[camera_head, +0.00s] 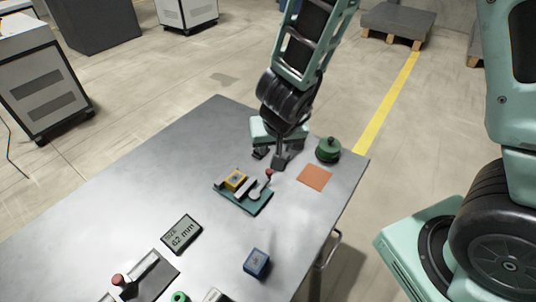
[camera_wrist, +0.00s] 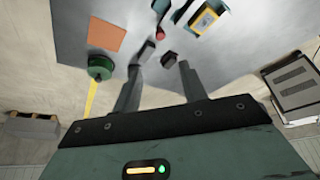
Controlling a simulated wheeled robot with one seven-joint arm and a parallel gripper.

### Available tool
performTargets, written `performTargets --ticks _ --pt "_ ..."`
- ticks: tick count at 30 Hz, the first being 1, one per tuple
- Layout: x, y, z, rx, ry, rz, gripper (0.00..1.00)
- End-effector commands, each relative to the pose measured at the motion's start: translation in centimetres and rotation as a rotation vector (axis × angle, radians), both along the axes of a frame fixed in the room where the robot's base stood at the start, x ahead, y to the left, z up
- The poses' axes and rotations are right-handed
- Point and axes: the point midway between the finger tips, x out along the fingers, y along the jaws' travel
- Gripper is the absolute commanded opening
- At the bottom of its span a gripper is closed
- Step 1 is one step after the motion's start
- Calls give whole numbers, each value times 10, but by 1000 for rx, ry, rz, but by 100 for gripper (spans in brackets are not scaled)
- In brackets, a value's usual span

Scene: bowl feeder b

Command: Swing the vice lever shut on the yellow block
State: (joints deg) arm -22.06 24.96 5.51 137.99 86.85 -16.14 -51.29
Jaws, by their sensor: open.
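The vice has a green base (camera_head: 258,206) and stands on the grey table. The yellow block (camera_head: 236,180) sits in it at the left, and shows in the wrist view (camera_wrist: 205,18) too. The vice lever (camera_head: 260,186) ends in a red knob (camera_head: 269,171). The lever is angled away from the block, with its knob toward my gripper. My gripper (camera_head: 271,159) is open and empty, just behind the knob. In the wrist view the red knob (camera_wrist: 160,35) lies a little beyond the gap between my fingertips (camera_wrist: 158,62); I see no contact.
A green round object (camera_head: 328,150) and an orange square (camera_head: 314,177) lie right of my gripper. A size sign (camera_head: 182,234), a blue block (camera_head: 256,263) and another red-knobbed device (camera_head: 145,276) are nearer the front. The table's right edge is close.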

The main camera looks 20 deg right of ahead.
Motion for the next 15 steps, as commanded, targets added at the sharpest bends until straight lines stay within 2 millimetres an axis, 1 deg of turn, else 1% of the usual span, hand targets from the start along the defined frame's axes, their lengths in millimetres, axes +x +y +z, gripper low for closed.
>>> performTargets --ticks 1,5,15 --pt "2 -1 -9 -1 1 0 42" --pt "9 -2 -30 1 1 -1 42" --pt "36 -7 -96 1 1 -1 42"
